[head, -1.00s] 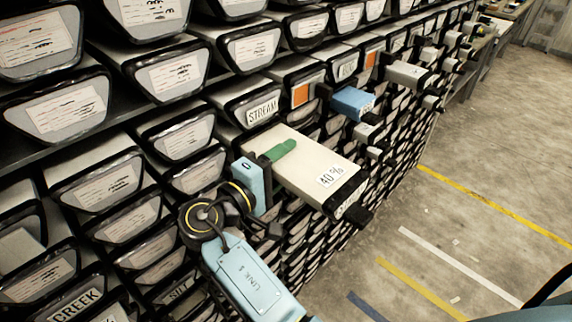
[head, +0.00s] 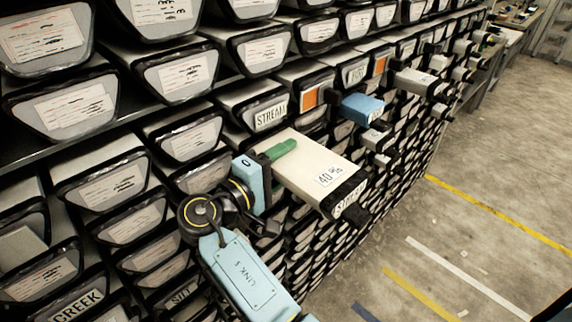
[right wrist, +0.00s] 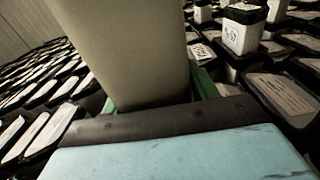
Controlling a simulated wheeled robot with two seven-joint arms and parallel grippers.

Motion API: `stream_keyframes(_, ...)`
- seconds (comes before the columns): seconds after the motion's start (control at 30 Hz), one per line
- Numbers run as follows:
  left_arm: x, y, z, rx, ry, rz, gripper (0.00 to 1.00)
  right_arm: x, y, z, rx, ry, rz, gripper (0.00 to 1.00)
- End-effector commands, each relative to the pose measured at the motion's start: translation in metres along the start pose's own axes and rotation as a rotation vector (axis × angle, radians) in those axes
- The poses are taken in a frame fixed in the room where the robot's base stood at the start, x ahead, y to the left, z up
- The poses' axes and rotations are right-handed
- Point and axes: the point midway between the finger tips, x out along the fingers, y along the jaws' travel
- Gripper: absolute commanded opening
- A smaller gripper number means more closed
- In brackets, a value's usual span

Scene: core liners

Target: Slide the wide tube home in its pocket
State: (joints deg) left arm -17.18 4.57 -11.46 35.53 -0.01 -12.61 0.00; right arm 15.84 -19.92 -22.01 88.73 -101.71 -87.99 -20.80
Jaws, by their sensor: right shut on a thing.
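The wide tube (head: 308,166) is a long pale beige box marked 40 %, with a dark end cap and a partly readable label on its outer end. It sticks out of the rack front, and its inner end is hidden. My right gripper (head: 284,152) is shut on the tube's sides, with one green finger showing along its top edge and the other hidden. In the right wrist view the tube (right wrist: 125,45) rises between the green fingers. The pocket's mouth is hidden behind the gripper and tube. My left gripper is not in view.
The rack front (head: 110,185) is filled with rows of dark-rimmed tube ends. A blue tube (head: 360,107) and a grey one (head: 418,82) also protrude. Open floor (head: 480,160) lies to the right.

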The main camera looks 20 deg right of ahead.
Motion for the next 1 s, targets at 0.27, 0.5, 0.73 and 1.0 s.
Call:
stream_keyframes(0.27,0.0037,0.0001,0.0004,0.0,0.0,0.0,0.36,-0.0001,0.0045,-0.0068,0.009,0.002,0.007,0.0)
stream_keyframes(0.5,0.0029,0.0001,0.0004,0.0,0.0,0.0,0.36,-0.0003,0.0044,-0.0068,0.009,0.004,0.006,0.83)
stream_keyframes(0.73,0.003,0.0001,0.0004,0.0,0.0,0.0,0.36,-0.0003,-0.0004,-0.0064,0.0,0.005,-0.003,0.83)
stream_keyframes(1.0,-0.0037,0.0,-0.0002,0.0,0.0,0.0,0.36,-0.0006,0.0005,0.0024,-0.003,0.004,-0.002,0.83)
